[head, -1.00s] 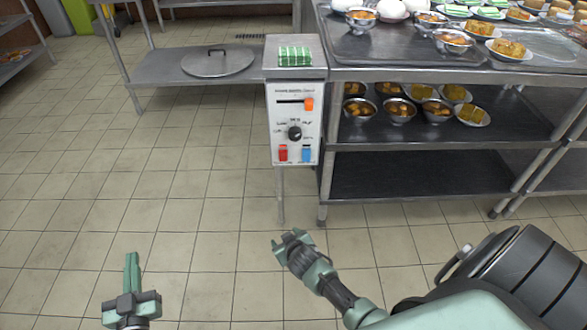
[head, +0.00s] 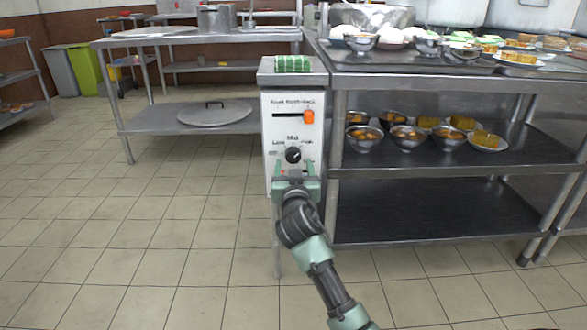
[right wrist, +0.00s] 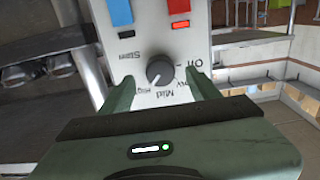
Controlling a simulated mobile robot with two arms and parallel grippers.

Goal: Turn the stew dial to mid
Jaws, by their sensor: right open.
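The black round dial (head: 293,155) is on the white front panel (head: 270,130) of a control box, with "Mid" printed above it and "Low" to its left. In the right wrist view the dial (right wrist: 160,72) shows close up, with its labels upside down. I cannot tell for sure which label its pointer faces. My right gripper (head: 295,182) is open in front of the panel, just below the dial in the head view. In the right wrist view its fingers lie either side of the dial, with gaps; contact is not visible. My left gripper is out of view.
An orange slider (head: 308,117) sits above the dial. A blue switch (right wrist: 119,12) and a red switch (right wrist: 187,13) are close by on the panel. A metal shelf unit (head: 440,77) with bowls stands right of the box. The floor at left is clear.

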